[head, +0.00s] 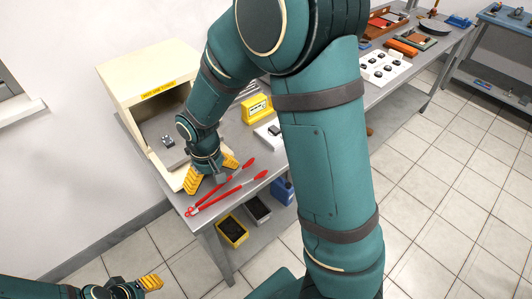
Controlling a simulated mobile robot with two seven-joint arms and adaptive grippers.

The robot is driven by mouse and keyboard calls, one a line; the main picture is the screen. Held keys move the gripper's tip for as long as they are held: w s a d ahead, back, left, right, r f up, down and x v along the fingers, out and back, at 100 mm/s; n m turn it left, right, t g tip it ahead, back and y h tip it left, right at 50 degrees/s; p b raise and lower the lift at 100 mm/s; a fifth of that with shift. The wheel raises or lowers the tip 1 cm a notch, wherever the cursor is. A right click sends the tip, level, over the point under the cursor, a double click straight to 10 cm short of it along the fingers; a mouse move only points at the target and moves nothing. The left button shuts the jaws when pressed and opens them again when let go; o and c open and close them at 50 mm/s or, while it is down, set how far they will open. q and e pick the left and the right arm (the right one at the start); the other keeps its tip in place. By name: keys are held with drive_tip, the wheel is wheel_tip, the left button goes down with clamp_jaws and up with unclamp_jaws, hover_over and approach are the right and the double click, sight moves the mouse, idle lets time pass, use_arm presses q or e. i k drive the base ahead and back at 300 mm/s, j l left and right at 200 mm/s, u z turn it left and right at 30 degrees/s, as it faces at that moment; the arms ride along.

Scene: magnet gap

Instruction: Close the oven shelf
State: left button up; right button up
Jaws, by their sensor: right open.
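The oven (135,75) is a cream box with a yellow label, at the left end of the workbench. Its front is open. A grey shelf (153,132) shows inside, with a small dark metal part (167,140) on it. My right arm covers the oven's right side, so I cannot tell how far the shelf sticks out. My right gripper (213,174) has yellow fingertips spread apart. It is open and empty, pointing down at the oven's front right, above the bench edge near the red tongs. My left gripper (148,283) is low at the bottom left, away from the oven; its jaw opening is unclear.
Red tongs (228,190) lie on the bench's front edge beside my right gripper. A yellow device (257,108) stands behind my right arm. Bins (232,231) and a blue container (283,190) sit below the benchtop. A white tray (383,68) holds dark parts farther right. The tiled floor at right is clear.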

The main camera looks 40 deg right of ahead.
sight(152, 130)
drive_tip(key=l+u, duration=0.15)
drive_tip(key=l, duration=0.3)
drive_tip(key=k+l+u, duration=0.15)
drive_tip(key=l, duration=0.3)
drive_tip(key=k+l+u, duration=0.15)
drive_tip(key=l, duration=0.3)
drive_tip(key=k, duration=0.45)
